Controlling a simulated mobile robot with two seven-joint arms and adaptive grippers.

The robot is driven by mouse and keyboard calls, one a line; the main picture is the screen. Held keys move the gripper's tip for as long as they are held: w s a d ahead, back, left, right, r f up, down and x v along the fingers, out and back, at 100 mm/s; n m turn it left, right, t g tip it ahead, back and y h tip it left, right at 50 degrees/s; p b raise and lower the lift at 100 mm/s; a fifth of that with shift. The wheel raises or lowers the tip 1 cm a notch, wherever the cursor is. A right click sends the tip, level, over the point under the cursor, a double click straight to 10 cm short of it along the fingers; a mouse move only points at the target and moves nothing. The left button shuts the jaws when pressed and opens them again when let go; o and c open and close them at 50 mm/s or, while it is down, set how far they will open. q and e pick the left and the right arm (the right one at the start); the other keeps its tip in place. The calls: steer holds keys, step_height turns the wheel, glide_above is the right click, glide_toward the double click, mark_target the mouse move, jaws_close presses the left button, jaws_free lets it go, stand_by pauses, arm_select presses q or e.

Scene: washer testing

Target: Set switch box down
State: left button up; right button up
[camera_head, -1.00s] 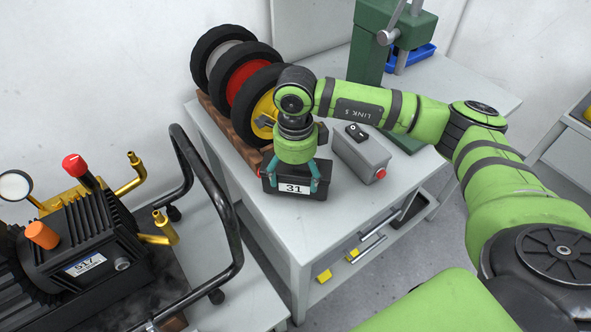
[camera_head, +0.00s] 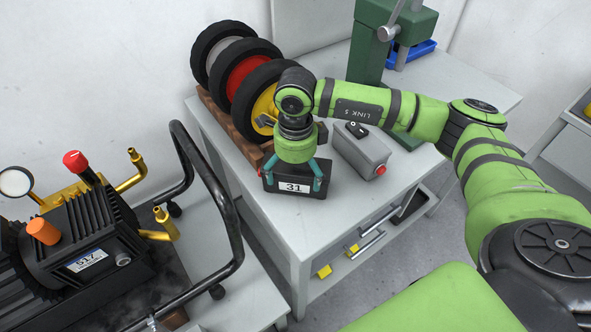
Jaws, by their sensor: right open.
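A black box labelled 31 (camera_head: 293,188) rests on the light grey table (camera_head: 345,213) near its front corner. My right gripper (camera_head: 293,176) points down over this box. Its teal fingers are open and spread, one toward each end of the box; I cannot tell whether they touch it. The gripper body hides part of the box top. A grey box with a black rocker switch and a red button (camera_head: 361,152) sits on the table just right of the gripper, apart from it. My left gripper is not in view.
Several wheels (camera_head: 238,75) stand in a wooden rack (camera_head: 222,125) behind the gripper. A green press (camera_head: 370,45) stands at the back. A black pump (camera_head: 90,235) and a black tubular handle (camera_head: 240,235) are at left. The table front right of the black box is clear.

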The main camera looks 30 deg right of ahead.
step_height(320, 180, up, 11)
steer(key=b, duration=0.3)
steer(key=shift+r, duration=0.6)
